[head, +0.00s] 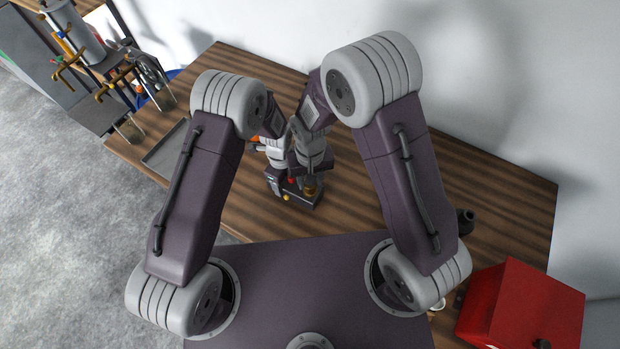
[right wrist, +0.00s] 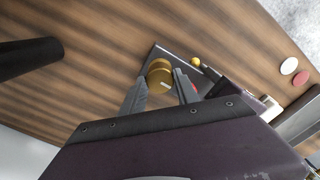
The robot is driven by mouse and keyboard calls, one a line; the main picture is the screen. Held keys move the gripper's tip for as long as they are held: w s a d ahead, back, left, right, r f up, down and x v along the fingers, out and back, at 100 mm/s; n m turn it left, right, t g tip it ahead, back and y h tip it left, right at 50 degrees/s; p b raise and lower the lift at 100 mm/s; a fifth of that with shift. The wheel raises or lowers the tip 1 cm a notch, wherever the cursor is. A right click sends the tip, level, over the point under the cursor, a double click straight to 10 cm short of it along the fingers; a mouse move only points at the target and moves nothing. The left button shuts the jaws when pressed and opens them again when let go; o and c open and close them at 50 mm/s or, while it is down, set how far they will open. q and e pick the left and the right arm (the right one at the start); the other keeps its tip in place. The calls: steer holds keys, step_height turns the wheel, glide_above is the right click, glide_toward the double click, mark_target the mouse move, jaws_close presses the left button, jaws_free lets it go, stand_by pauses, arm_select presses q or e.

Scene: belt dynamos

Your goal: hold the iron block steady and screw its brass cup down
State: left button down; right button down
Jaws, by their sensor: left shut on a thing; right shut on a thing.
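The iron block (head: 297,201) is a dark, low block on the wooden table, partly covered by my grippers and arms. The brass cup (head: 310,190) sits on its right part; in the right wrist view the round brass cup (right wrist: 159,76) shows between my right fingers. My right gripper (head: 311,181) is above the block and shut on the cup, one finger on each side. My left gripper (head: 276,184) is at the block's left end and shut on the block; its contact is mostly hidden. A small brass knob (head: 286,198) shows on the block's near side.
A grey tray (head: 165,151) lies at the table's left. A red box (head: 520,306) and a dark round part (head: 465,221) are at the right. White (right wrist: 289,66) and red (right wrist: 301,79) discs show in the right wrist view. The table's right part is mostly clear.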

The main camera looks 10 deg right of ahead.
stand_by(0.5)
steer(key=c, duration=0.9)
jaws_free()
